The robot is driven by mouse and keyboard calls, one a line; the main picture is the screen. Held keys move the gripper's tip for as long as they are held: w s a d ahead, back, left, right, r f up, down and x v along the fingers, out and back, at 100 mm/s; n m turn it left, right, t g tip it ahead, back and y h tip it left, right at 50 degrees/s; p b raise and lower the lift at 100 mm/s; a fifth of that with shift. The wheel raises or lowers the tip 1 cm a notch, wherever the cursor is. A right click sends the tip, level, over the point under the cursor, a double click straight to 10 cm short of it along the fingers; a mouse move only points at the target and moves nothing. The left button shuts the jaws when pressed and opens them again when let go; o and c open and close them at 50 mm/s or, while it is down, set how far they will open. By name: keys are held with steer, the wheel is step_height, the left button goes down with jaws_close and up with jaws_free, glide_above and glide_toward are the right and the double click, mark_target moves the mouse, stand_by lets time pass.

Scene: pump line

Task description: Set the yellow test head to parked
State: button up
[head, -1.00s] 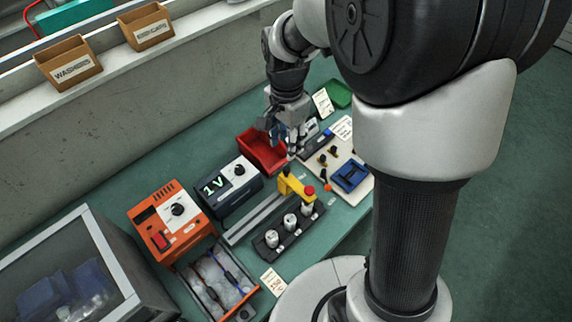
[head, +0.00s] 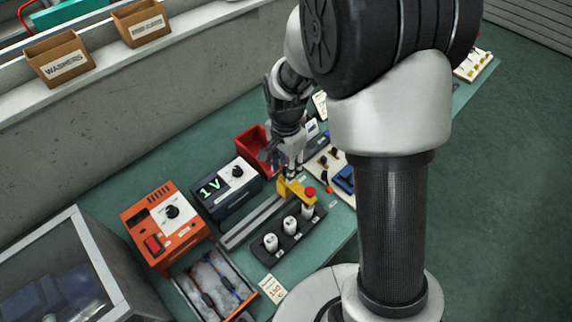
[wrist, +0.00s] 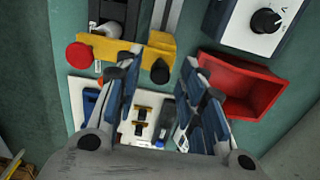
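The yellow test head (head: 293,190) sits at the far end of the grey rail (head: 250,221), near a black block (head: 284,247) with white cylinders. It has a red button (head: 310,192) on top at one end. In the wrist view, the yellow test head (wrist: 126,51) spans the top, with its red button at the left and a black knob (wrist: 160,71) at the right. My gripper (head: 292,172) is just behind the head's black-knob end. In the wrist view its fingers (wrist: 160,75) are apart and empty; I cannot tell whether they touch the knob.
A red bin (wrist: 240,86) stands close to my gripper. A white board (wrist: 142,115) with small fittings lies beneath it. A dark meter reading 1 V (head: 227,187) and an orange supply box (head: 165,226) stand along the rail. A tray with leads (head: 215,285) is at the front.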

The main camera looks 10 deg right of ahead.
jaws_close()
stand_by(0.6)
